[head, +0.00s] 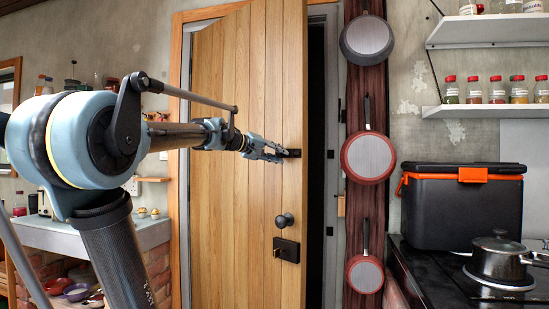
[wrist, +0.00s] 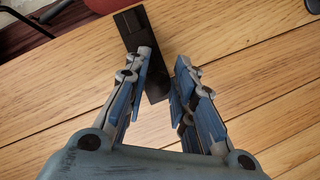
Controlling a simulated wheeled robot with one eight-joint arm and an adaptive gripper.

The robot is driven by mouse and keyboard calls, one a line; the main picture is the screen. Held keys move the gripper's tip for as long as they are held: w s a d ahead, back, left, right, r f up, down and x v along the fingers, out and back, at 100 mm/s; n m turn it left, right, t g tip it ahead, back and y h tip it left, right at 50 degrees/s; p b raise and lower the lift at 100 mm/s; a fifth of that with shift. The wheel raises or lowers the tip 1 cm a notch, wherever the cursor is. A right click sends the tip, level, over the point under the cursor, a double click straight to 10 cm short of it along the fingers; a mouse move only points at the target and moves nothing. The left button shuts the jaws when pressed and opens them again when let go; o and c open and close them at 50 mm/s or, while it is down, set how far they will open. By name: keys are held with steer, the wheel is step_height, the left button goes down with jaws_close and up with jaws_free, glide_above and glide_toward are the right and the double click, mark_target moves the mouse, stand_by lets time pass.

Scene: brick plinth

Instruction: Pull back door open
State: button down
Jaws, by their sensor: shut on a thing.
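The wooden plank door (head: 245,90) stands ajar, with a dark gap along its right edge. A black latch (head: 294,153) sits near that edge at mid height. My gripper (head: 278,153) is at this latch, shut on it. In the wrist view, the fingers of my gripper (wrist: 164,60) are on either side of the black latch (wrist: 155,88), with the door planks behind. The exact contact is hard to make out. A dark round knob (head: 284,220) and a black lock plate (head: 286,250) are lower on the door.
Pans (head: 367,158) hang on a dark wooden post right of the doorway. A black and orange cool box (head: 462,210) and a pot (head: 498,258) stand on the right counter. A brick-based counter (head: 150,235) is left of the door. Shelves (head: 485,110) hold jars at upper right.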

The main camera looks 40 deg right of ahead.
steer(key=shift+w+r, duration=0.2)
steer(key=c, duration=1.4)
jaws_free()
steer(key=shift+a, duration=0.1)
steer(key=shift+s, duration=0.1)
steer(key=shift+f, duration=0.1)
steer(key=shift+v, duration=6)
